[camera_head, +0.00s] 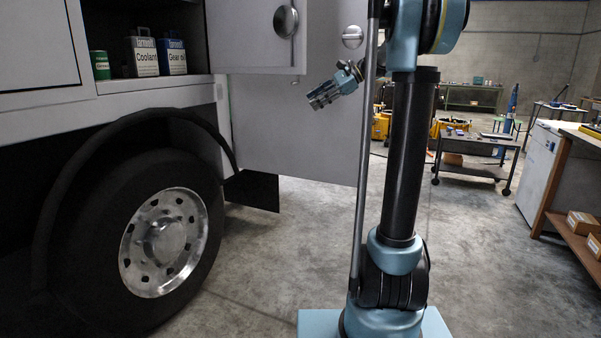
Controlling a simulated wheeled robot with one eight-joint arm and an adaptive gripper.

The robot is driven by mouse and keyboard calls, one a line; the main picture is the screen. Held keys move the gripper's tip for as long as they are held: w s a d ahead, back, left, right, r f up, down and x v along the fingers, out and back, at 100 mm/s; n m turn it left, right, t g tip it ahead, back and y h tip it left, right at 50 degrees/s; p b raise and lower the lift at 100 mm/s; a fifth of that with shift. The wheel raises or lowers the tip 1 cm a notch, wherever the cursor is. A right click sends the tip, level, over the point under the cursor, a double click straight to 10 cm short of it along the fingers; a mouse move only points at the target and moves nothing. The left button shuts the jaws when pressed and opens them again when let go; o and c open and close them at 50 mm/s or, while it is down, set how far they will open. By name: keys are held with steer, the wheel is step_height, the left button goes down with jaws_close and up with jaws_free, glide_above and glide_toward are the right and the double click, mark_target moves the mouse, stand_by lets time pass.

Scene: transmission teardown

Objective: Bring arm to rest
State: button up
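My arm (402,150) stands upright on its teal base, right of centre in the head view. Its upper part bends at the top edge of the picture and runs partly out of view. My gripper (316,101) hangs at mid height, left of the arm column, pointing left and slightly down. It appears in front of the grey cabinet panel and touches nothing that I can see. It is small and seen from the side, so I cannot tell if its fingers are open or shut. I see no object held in it.
A truck with a large wheel (165,243) stands at left. Its open shelf holds a Coolant can (144,56), a Gear oil can (172,57) and a green can (100,65). A cabinet door (256,35) is near my gripper. A cart (470,146) and workbench (562,160) stand at right.

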steer(key=s+d+f+n+t+h, duration=0.3)
steer(key=s+d+f+n+h, duration=0.3)
steer(key=s+f, duration=0.6)
steer(key=s+d+f+n+t+h, duration=0.3)
steer(key=s+d+f+n+h, duration=0.3)
steer(key=s+f, duration=0.65)
steer(key=s+d+f+n+g, duration=0.1)
steer(key=s+f+g, duration=0.4)
steer(key=s+f, duration=0.6)
steer(key=s, duration=0.4)
steer(key=shift+f, duration=0.15)
steer(key=shift+w, duration=0.1)
